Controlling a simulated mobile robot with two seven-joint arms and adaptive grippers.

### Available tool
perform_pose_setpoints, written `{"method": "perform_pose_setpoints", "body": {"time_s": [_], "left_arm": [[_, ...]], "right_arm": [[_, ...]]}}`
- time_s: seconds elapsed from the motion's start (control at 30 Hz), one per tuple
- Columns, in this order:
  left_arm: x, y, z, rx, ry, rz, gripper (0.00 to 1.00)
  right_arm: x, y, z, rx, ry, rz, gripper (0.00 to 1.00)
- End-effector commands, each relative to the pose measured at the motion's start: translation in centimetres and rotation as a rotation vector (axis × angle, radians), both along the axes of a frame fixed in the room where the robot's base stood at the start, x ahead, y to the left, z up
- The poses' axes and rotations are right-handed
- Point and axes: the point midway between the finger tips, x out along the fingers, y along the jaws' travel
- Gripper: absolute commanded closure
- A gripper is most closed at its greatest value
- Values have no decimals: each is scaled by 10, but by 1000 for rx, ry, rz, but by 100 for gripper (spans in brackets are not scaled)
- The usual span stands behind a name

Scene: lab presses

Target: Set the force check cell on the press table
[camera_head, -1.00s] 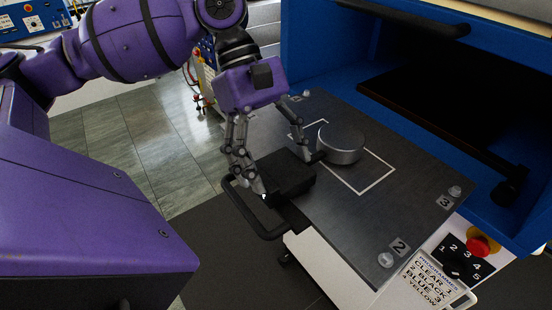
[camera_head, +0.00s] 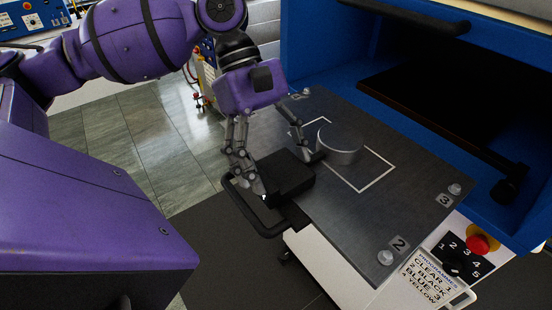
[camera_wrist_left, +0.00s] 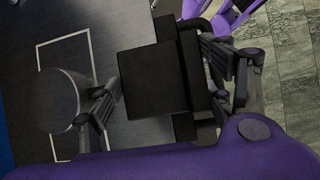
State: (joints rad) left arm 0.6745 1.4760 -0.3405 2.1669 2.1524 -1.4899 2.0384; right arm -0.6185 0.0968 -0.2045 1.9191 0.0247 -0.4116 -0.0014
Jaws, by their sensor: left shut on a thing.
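My left gripper (camera_head: 280,175) reaches down at the table's near left edge. Its fingers are shut on a black block (camera_head: 285,173) beside a black loop handle (camera_head: 250,215). The block fills the space between the fingers in the wrist view (camera_wrist_left: 153,81). One finger is close beside the cylinder; contact cannot be told. My right gripper is not in view.
The blue press (camera_head: 318,50) stands behind the table, its dark opening at the right. Small knobs and number plates mark the table corners. A red button (camera_head: 481,244) and programme panel are at front right. Tiled floor (camera_head: 140,130) is clear at left.

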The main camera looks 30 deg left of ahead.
Motion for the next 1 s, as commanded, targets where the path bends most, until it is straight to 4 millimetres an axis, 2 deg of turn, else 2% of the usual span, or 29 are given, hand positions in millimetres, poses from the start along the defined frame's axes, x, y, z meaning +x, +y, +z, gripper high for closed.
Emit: {"method": "perform_pose_setpoints", "body": {"time_s": [0.23, 0.27, 0.43, 0.8, 1.0], "left_arm": [[0, -1, 1, -2, -3, 0, 57], [0, 0, 1, -2, -3, 0, 25], [0, 0, 0, -1, -2, 0, 4], [0, 1, 0, 2, 2, 1, 4], [6, 13, 20, 2, -2, 4, 4]], "right_arm": [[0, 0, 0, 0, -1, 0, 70], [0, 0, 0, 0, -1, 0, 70], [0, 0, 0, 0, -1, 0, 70], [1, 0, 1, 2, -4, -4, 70], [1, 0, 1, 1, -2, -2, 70]]}}
